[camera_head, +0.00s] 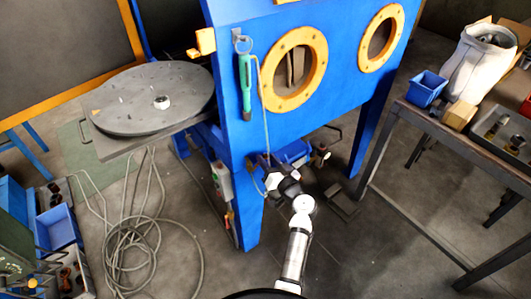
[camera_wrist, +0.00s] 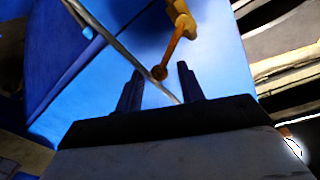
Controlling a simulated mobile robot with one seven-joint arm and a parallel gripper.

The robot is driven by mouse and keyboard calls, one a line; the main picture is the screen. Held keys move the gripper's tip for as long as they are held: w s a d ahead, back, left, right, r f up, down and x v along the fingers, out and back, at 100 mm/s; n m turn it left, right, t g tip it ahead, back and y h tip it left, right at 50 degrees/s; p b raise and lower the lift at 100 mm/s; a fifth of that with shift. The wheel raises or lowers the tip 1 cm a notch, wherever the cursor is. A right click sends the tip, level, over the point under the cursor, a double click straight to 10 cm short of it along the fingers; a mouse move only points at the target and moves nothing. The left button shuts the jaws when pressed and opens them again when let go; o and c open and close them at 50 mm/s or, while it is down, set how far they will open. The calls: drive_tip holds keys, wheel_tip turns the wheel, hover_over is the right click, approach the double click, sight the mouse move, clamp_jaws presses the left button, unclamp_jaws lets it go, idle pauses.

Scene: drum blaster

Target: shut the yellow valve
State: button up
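In the wrist view a yellow valve lever (camera_wrist: 181,22) comes down from the top, narrowing to a brownish rounded end. That end appears between the two fingertips of my gripper (camera_wrist: 160,68). The fingers are dark, parallel and apart, with visible gaps on both sides of the lever, so it is not clamped. How far along the fingers it reaches cannot be told. In the head view my gripper (camera_head: 268,164) is at the lower front of the blue blasting cabinet, below the left porthole. I cannot pick out the lever there.
The blue cabinet (camera_head: 237,142) stands close to my gripper. A thin grey hose (camera_wrist: 112,38) crosses the wrist view beside the lever. A workbench (camera_head: 450,138) with a blue bin and sack is at right. A coiled cable (camera_head: 130,255) lies on the floor at left.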

drive_tip(key=shift+x, duration=1.25)
